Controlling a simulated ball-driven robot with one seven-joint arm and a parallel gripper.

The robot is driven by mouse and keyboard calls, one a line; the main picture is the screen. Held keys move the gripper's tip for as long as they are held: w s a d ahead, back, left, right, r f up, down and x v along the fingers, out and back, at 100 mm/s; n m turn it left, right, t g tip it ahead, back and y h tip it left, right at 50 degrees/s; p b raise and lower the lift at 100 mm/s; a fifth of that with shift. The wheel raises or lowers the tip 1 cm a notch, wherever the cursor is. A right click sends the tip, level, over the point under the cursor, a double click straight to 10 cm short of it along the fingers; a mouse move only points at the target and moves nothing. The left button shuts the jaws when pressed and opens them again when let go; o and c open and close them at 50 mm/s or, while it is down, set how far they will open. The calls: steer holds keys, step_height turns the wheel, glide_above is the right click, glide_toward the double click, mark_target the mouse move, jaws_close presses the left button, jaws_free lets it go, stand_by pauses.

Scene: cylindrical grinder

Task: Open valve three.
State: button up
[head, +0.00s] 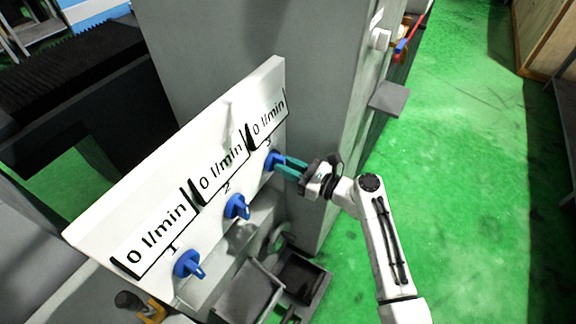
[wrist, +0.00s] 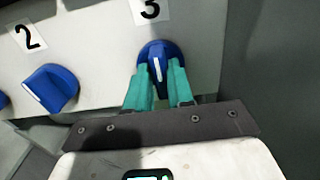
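Valve three is a blue knob (head: 272,159) at the right end of a white panel (head: 150,157), under the number 3. It also shows in the wrist view (wrist: 157,58), its white mark pointing roughly up and down. My gripper (head: 284,163) is at valve three, its teal fingers (wrist: 158,82) on either side of the knob's grip. The fingers appear to be around it, but I cannot tell whether they press on it. The label above valve three reads 0 l/min.
Valve two (head: 237,207) and valve one (head: 188,264) are blue knobs further left on the panel. Their labels read 0 l/min. A grey machine column (head: 215,50) stands behind the panel. Green floor (head: 455,150) is open to the right. A small grey ledge (head: 389,99) juts from the column.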

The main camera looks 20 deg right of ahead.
jaws_close()
steer(key=shift+f+n+b, duration=0.3)
steer(key=shift+n+b, duration=4.4)
steer(key=shift+n, duration=0.95)
steer(key=shift+f+n+b, duration=0.25)
steer(key=shift+n+b, duration=4.5)
steer(key=shift+n, duration=0.95)
steer(key=shift+f+n+b, duration=0.3)
steer(key=shift+n+b, duration=4.4)
steer(key=shift+n, duration=0.95)
steer(key=shift+o, duration=2.1)
jaws_free()
steer(key=shift+r, duration=0.2)
